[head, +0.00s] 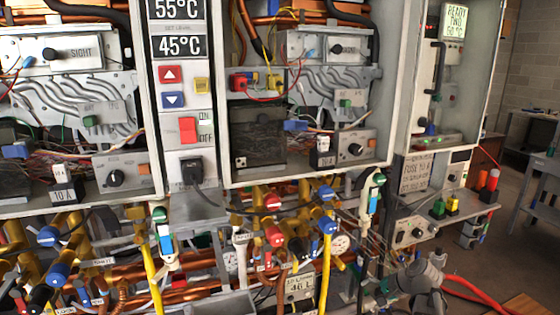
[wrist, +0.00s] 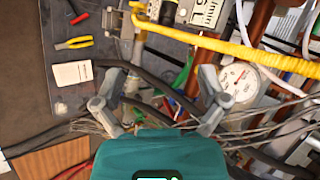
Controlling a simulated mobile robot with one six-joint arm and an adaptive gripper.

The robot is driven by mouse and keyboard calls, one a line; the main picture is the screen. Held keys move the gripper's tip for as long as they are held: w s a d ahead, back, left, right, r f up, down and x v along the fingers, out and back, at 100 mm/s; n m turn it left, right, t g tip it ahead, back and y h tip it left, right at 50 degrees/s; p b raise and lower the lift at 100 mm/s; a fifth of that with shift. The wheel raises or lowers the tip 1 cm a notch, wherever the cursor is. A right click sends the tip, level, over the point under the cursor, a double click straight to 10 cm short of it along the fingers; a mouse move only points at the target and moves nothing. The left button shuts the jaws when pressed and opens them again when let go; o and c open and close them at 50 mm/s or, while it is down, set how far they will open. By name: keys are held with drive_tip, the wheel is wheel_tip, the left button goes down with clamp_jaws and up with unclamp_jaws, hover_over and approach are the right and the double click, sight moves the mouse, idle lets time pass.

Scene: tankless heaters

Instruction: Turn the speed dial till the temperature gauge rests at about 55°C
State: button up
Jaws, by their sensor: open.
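My gripper (wrist: 158,102) is open in the wrist view, its two grey fingers spread around dark cables and thin grey wires. I cannot tell whether it touches them. A round white gauge (wrist: 240,82) is just right of the right finger; a white gauge also shows in the head view (head: 341,243), partly covered by pipes and a yellow hose. Its reading is too small to tell. Black dials are on the left cabinet (head: 115,178), the middle cabinet (head: 354,149) and the right lower box (head: 416,233); I cannot tell which is the speed dial.
A display (head: 177,10) reads 55°C; the one below (head: 180,46) reads 45°C. Brass valves (head: 272,228), copper pipes and a yellow hose (wrist: 225,48) crowd the space below the cabinets.

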drive_tip(key=s+a+r+n+g+h+p, duration=0.5)
drive_tip(key=s+a+r+n+h+p, duration=0.1)
drive_tip(key=s+a+n+p, duration=0.3)
drive_tip(key=shift+s+a+r+h+p, duration=0.3)
drive_tip(key=shift+s+a+p, duration=0.35)
drive_tip(key=shift+s, duration=0.7)
drive_tip(key=shift+a, duration=0.2)
idle(5.5)
